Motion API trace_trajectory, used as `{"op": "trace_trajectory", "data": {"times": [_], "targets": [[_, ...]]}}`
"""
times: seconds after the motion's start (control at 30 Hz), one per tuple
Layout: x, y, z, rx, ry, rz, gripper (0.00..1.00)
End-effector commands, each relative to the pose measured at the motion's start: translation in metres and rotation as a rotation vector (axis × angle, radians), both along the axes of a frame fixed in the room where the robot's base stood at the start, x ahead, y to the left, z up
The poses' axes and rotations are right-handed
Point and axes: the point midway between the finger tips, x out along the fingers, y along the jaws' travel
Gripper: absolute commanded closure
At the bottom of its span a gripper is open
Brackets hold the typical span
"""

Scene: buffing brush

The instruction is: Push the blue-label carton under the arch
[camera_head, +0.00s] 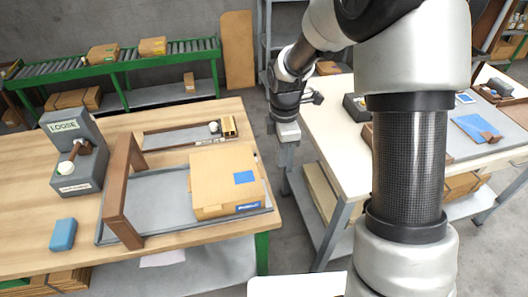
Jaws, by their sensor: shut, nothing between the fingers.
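The blue-label carton (215,185) is a tan box with a blue square on top and a blue strip on its front side. It sits at the right end of a long grey tray (150,205) on the wooden table. The brown arch (117,195) stands across the tray, left of the carton. Bare tray floor lies between them. My gripper (287,134) points down, shut and empty. In the picture it is up and to the right of the carton, beyond the table's right edge, apart from it. Its fingertips are small in this view.
A grey stand (80,135) marked LOOSE and a blue block (63,234) are on the left of the table. A smaller tray (170,138) lies behind the carton. A white-topped table (330,125) is at right. A green-framed roller conveyor (130,62) runs behind.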

Motion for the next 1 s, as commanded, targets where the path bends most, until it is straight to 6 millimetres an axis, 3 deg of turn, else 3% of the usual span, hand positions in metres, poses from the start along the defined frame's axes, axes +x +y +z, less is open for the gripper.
{"op": "trace_trajectory", "data": {"times": [0.27, 0.67, 0.8, 1.0], "targets": [[0.002, 0.003, -0.035, 0.002, 0.018, 0.054, 1.0], [0.001, 0.003, -0.118, 0.001, 0.018, 0.051, 1.0], [-0.003, 0.027, -0.113, 0.001, 0.014, 0.054, 1.0], [-0.006, 0.041, -0.113, 0.001, 0.014, 0.05, 1.0]]}}
